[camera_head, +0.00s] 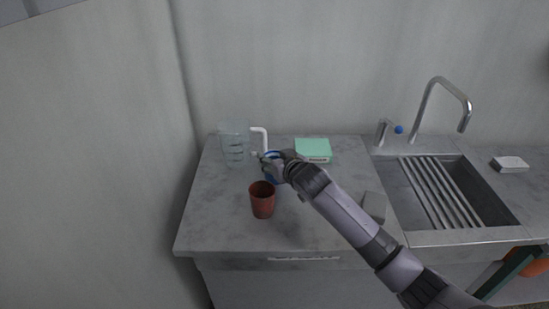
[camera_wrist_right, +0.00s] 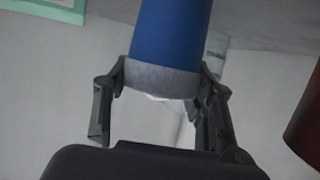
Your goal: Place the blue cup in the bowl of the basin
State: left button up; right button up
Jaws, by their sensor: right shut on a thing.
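The blue cup (camera_wrist_right: 172,35) is between the fingers of my right gripper (camera_wrist_right: 160,85), which is shut on its grey end. In the head view my right gripper (camera_head: 268,160) is over the left part of the counter, and only a bit of the blue cup (camera_head: 272,177) shows beside it. The basin (camera_head: 440,195) is sunk in the counter at the right, with a slatted rack (camera_head: 440,193) over part of its bowl. The gripper is well to the left of the basin. My left gripper is not in view.
A red cup (camera_head: 262,200) stands just in front of the gripper. A clear measuring jug (camera_head: 234,143) and a white bent pipe (camera_head: 263,138) are behind it. A green-topped box (camera_head: 313,149), a grey block (camera_head: 374,206) and a faucet (camera_head: 436,100) lie towards the basin.

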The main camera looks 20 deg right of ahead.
jog(key=shift+f, duration=0.1)
jog(key=o, duration=1.1)
